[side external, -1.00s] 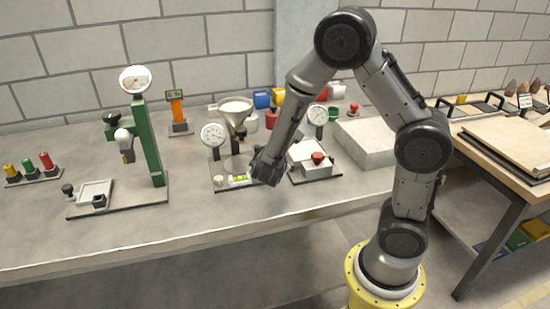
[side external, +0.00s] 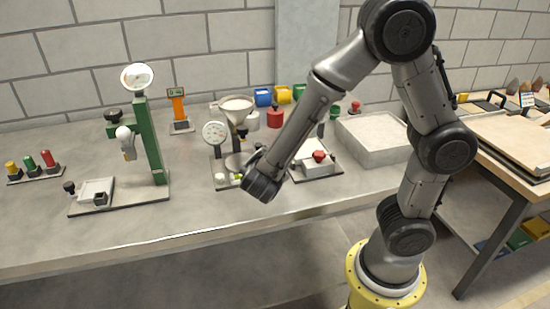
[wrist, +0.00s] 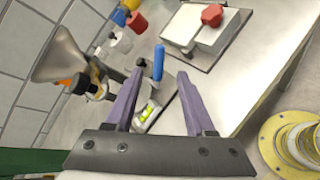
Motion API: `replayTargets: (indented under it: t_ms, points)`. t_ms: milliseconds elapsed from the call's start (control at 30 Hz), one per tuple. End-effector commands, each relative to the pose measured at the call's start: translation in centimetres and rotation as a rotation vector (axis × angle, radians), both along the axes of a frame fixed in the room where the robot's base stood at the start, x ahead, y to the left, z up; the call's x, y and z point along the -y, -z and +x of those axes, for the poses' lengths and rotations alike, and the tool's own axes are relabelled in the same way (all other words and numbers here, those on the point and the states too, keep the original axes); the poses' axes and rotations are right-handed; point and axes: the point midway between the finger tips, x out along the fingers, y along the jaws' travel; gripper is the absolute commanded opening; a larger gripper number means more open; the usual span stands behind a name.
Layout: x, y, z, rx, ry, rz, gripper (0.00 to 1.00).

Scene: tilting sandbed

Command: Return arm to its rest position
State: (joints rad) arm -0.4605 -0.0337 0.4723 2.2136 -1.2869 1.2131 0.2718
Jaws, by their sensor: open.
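My gripper (side external: 258,186) is over the front part of the grey bench (side external: 50,230), in front of the funnel stand (side external: 237,128). In the side view its fingers are too small to tell apart. In the wrist view my gripper (wrist: 160,76) shows two purple fingers spread apart. Nothing is clasped between them. A blue upright piece (wrist: 158,62) and a level with a green vial (wrist: 148,113) show in the gap, seemingly beyond the fingertips. My arm is bent, its elbow high at the upper right of the side view.
A red-knobbed box (side external: 319,160) stands right of my gripper, with a sand tray (side external: 375,138) behind it. A dial gauge (side external: 214,134) and a green press (side external: 148,140) stand to the left. A wooden side table (side external: 500,140) is at the right.

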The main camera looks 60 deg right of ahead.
Motion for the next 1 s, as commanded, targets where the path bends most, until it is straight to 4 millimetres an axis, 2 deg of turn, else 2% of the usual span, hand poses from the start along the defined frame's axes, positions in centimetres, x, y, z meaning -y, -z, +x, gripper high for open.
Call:
replayTargets:
  t_ms: [133,267,367,400,500,600,700,900,1000]
  points:
    - [0.5,-0.2,-0.1,0.006,0.016,0.003,0.55]
    - [2.6,-2.9,-0.8,0.107,0.097,0.055,0.55]
    - [4.7,-5.2,-3.8,0.22,0.253,0.176,0.55]
    - [5.3,-5.7,-5.5,0.265,0.326,0.247,0.55]
    - [5.3,-6.3,-9.6,0.371,0.496,0.456,0.55]
    - [3.8,-6.3,-12.6,0.468,0.62,0.679,0.55]
    - [1.3,-6.4,-14.4,0.553,0.697,0.902,0.55]
    - [-4.0,-7.0,-15.1,0.643,0.741,1.259,0.55]
    - [-5.9,-7.0,-14.8,0.632,0.746,1.354,0.55]
